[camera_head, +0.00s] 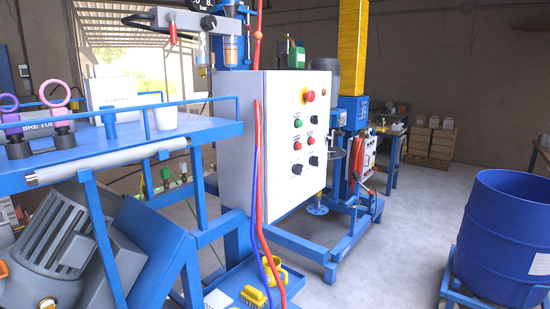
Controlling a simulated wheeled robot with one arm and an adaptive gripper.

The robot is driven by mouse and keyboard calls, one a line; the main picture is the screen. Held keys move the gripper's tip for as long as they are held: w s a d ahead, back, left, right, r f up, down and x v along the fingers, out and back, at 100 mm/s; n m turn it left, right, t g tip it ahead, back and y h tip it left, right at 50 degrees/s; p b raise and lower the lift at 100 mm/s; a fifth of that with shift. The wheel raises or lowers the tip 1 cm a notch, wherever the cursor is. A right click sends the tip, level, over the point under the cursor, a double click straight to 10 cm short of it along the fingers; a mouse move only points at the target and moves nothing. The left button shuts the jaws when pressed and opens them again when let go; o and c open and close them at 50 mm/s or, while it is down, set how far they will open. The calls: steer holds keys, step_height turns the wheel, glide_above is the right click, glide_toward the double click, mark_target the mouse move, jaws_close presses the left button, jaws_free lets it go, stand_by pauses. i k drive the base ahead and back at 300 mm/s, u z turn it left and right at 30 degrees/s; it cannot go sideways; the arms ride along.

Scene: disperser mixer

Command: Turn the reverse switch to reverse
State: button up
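A white control cabinet (275,150) stands in the middle of the view, its panel face turned toward the right. A red emergency stop button (308,96) is at the top of the panel. Below it are a green button (298,123) and red buttons (297,146). Two black rotary knobs, a left one (297,169) and a right one (314,161), sit lowest. The labels are too small to read, so I cannot tell which control is the reverse switch or how it is set. My gripper is not in view.
A blue bench (110,145) with a white cup (166,119) is at the left, above a grey motor (50,245). Red and blue hoses (260,210) hang beside the cabinet. A blue drum (505,235) stands at the right. Open floor (390,240) lies between cabinet and drum.

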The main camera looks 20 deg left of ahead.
mark_target(314, 160)
steer(key=u, duration=0.8)
steer(key=i, duration=0.8)
steer(key=u, duration=0.7)
